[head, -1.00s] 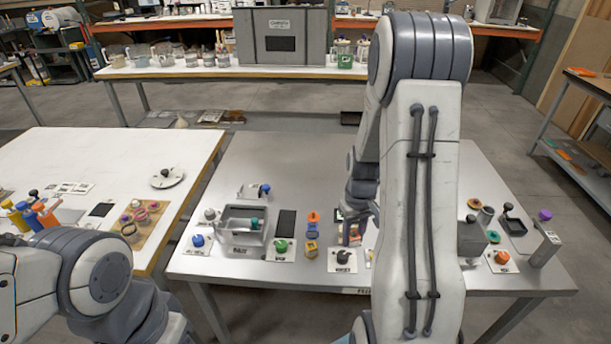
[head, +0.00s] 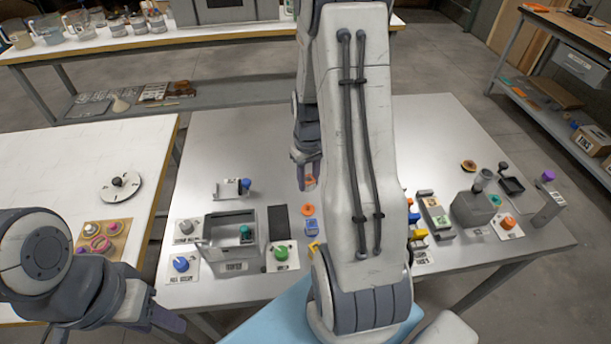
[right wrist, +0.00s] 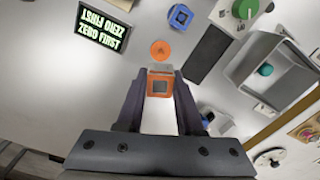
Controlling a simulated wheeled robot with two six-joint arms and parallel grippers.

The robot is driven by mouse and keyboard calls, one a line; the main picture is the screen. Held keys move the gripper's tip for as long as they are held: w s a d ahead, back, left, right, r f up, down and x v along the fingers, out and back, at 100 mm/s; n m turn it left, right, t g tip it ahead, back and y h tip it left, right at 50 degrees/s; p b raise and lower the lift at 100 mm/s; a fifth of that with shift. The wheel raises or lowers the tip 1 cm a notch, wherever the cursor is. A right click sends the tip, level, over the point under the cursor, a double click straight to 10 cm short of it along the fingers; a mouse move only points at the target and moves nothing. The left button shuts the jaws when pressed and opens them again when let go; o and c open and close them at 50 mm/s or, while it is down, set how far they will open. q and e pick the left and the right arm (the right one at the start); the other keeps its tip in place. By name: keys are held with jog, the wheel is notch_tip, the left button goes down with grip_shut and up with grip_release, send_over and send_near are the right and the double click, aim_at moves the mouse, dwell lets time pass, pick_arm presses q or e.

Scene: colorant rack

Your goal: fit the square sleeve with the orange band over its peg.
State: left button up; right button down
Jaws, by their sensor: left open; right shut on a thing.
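A round orange piece (right wrist: 161,50) lies just beyond the sleeve in the wrist view and also shows in the head view (head: 308,209). I cannot tell whether it is the peg; the sleeve appears apart from it. My left gripper (head: 168,318) is open and empty at lower left.
A blue square piece (right wrist: 180,16) stands beyond the orange piece, with a dark mat (right wrist: 208,55) and a grey bin (right wrist: 247,75) beside it. A dark sign (right wrist: 104,25) is at left. My right arm hides the middle of the table; the table's far part is clear.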

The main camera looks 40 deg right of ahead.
aim_at(308, 204)
jog(key=shift+a, duration=0.1)
notch_tip(308, 204, down, 3)
jog(key=shift+r+b, duration=0.1)
jog(key=shift+b, duration=0.85)
jog(key=shift+f+b, duration=1)
jog(key=shift+f, duration=0.55)
jog(key=shift+f+b, duration=1.35)
jog(key=shift+f, duration=0.6)
jog(key=shift+c, duration=2.3)
grip_release()
jog(key=shift+r, duration=0.15)
